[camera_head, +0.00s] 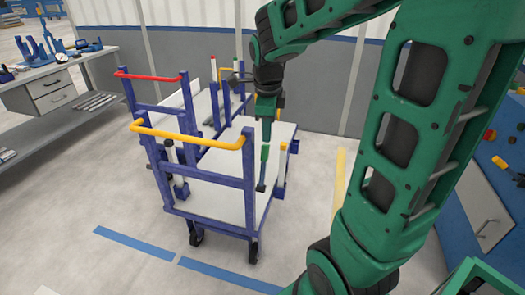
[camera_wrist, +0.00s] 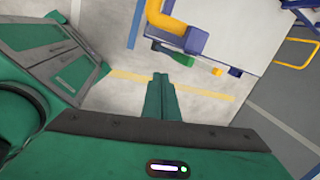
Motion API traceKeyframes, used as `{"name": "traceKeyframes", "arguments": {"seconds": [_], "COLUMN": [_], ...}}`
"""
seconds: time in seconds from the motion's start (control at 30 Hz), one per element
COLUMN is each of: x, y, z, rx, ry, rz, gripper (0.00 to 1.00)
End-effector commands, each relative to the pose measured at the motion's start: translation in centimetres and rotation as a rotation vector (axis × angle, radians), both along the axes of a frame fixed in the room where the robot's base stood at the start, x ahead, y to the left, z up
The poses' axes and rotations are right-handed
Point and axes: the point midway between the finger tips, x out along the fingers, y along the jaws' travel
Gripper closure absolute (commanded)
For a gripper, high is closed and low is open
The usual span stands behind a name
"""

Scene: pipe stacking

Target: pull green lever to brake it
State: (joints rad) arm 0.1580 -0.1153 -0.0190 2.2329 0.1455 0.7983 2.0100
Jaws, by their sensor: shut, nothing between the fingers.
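In the wrist view the green lever (camera_wrist: 176,56) lies just beyond my fingertips.
The cart has a yellow handle (camera_head: 190,133), also large in the wrist view (camera_wrist: 163,20). A second cart with a red handle (camera_head: 150,76) stands behind. A workbench (camera_head: 60,85) is at left, a blue cabinet (camera_head: 500,165) at right. The floor before the cart is clear.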

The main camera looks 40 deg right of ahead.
Motion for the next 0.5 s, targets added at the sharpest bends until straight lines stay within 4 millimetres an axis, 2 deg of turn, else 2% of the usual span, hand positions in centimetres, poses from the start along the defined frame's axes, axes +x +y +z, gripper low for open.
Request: {"name": "traceKeyframes", "arguments": {"seconds": [0.13, 0.5], "x": [0.82, 0.86], "y": [0.26, 0.21], "z": [-0.05, -0.15], "rx": [0.011, 0.012], "ry": [-0.016, -0.017], "rz": [-0.057, -0.064], "gripper": [1.00, 1.00]}}
